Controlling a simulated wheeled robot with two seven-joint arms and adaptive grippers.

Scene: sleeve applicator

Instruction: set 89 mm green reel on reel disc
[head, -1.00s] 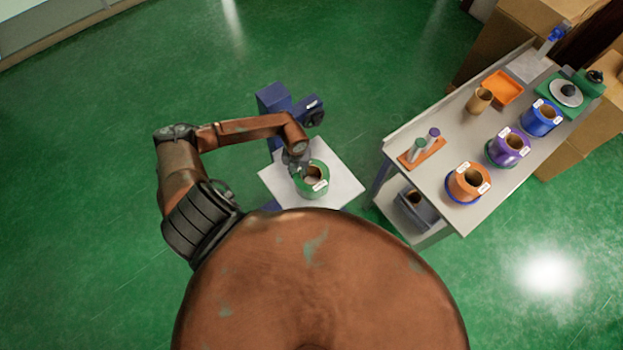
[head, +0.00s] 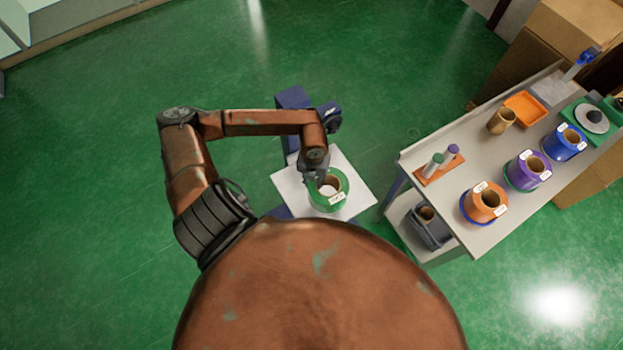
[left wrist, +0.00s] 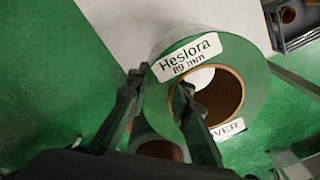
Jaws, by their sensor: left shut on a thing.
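The green reel (head: 323,205) has a brown core and a white label; in the left wrist view the reel (left wrist: 258,88) reads "Heslora 89 mm". My left gripper (head: 320,182) is shut on its wall. In the left wrist view my left gripper (left wrist: 162,92) has one finger outside the rim and one inside the core. In the head view the reel overlaps a white plate (head: 354,188) on a dark blue machine (head: 293,98); whether it touches the plate is unclear. I cannot make out a reel disc under it. My right gripper is not in view.
A grey bench (head: 455,215) at right carries an orange reel (head: 483,210), a purple reel (head: 528,178), a blue reel (head: 564,147), an orange tray (head: 525,108) and a grey disc (head: 592,118) on a green base. Green floor is open at left.

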